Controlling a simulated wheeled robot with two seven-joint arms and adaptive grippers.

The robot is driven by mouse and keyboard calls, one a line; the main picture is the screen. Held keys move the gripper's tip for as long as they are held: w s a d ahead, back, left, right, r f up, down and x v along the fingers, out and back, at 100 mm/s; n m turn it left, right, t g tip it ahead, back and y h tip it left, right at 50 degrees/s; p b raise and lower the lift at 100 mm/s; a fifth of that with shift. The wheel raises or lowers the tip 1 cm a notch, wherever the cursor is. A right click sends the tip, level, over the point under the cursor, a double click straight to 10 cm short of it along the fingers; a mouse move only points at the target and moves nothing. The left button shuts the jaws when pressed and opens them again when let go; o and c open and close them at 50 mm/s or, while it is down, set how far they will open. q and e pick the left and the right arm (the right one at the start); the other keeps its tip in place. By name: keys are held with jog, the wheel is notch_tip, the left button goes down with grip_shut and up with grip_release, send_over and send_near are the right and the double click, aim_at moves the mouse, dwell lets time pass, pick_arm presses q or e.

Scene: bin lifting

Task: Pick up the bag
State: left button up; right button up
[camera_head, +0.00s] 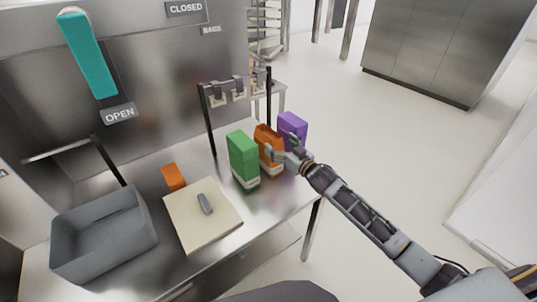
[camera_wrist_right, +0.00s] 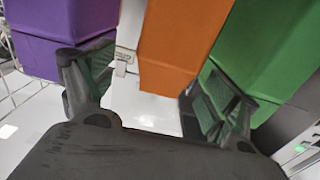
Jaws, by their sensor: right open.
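Three upright bags stand in a row on the steel table: a green bag (camera_head: 242,155), an orange bag (camera_head: 265,138) and a purple bag (camera_head: 292,127). My right gripper (camera_head: 283,149) is at the orange bag, with its fingers spread. In the right wrist view the orange bag (camera_wrist_right: 183,40) is between and beyond the two open fingers (camera_wrist_right: 148,92). The purple bag (camera_wrist_right: 65,35) is beyond the left finger and the green bag (camera_wrist_right: 265,50) is beyond the right finger. I cannot tell whether either finger touches a bag. My left gripper is not in view.
A grey bin (camera_head: 103,232) stands at the table's left. A cream board (camera_head: 190,230) holds a small grey object (camera_head: 205,204), with a small orange block (camera_head: 173,177) behind it. A black-posted rack (camera_head: 235,92) stands behind the bags. Open floor lies right of the table.

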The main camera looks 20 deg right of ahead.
aim_at(270, 138)
jog(key=shift+w+a, duration=0.1)
jog(key=shift+w, duration=0.2)
jog(key=shift+w+a+f, duration=0.1)
jog(key=shift+w+a, duration=0.05)
jog(key=shift+w, duration=0.2)
jog(key=shift+w+a+f, duration=0.2)
jog(key=shift+w+a, duration=0.1)
jog(key=shift+w, duration=0.25)
jog(key=shift+w+a+f, duration=0.15)
jog(key=shift+w+a, duration=0.15)
jog(key=shift+w, duration=0.35)
jog(key=shift+w+a, duration=0.2)
jog(key=shift+w, duration=0.35)
jog(key=shift+w+a, duration=0.1)
jog(key=shift+w, duration=0.15)
jog(key=c, duration=1)
jog(key=shift+c, duration=0.8)
pick_arm(q)
jog(key=shift+w+d+r, duration=0.1)
jog(key=shift+d+r, duration=0.1)
jog(key=shift+d, duration=0.2)
pick_arm(e)
jog(key=shift+w+r, duration=0.1)
jog(key=shift+r, duration=0.1)
